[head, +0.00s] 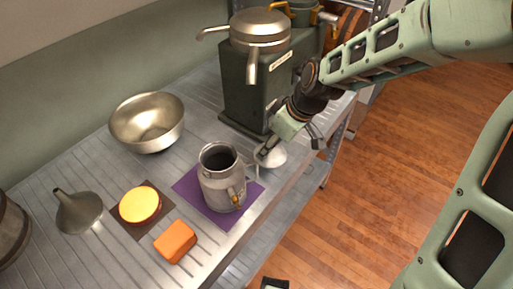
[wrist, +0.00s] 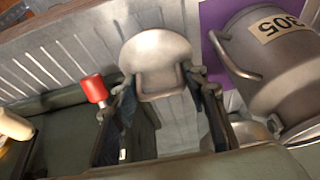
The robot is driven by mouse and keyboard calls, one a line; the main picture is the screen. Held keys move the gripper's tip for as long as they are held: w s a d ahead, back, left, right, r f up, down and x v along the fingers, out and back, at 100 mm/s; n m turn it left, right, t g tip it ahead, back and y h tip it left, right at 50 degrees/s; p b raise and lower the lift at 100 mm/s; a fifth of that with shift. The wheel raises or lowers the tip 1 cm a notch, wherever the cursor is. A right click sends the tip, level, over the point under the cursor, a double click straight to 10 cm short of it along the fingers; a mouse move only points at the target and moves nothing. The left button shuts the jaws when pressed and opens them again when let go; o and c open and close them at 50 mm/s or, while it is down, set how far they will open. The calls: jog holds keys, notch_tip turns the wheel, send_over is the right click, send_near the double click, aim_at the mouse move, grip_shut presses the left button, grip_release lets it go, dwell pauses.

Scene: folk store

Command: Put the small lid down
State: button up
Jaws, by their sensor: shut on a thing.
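The small lid (head: 273,158) is a pale grey metal disc with a loop handle. My gripper (head: 270,147) is shut on the lid's handle, just to the right of the metal milk can. The lid (wrist: 156,47) also shows in the wrist view, between the fingers of my gripper (wrist: 152,88). I cannot tell whether the lid touches the table. The open milk can (head: 220,180) stands upright on a purple mat (head: 187,186); it is close by on the right in the wrist view (wrist: 275,65), with a "305" label.
A dark green machine (head: 247,95) stands behind my gripper. A red knob (wrist: 95,88) is left of the lid. A metal bowl (head: 147,122), a funnel (head: 78,212), a yellow-topped round (head: 139,204) and an orange block (head: 175,241) stand on the metal table (head: 105,255).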

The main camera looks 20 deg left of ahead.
jog(key=a, duration=0.1)
jog(key=w+a, duration=0.1)
jog(key=a, duration=0.1)
jog(key=w+a, duration=0.1)
jog(key=shift+a+b, duration=0.3)
jog(key=shift+b, duration=0.05)
jog(key=shift+f+b, duration=0.5)
jog(key=shift+f, duration=1.25)
jog(key=shift+s, duration=0.1)
jog(key=shift+f, duration=0.2)
jog(key=o, duration=1.2)
jog(key=shift+d, duration=0.1)
jog(key=shift+c, duration=0.2)
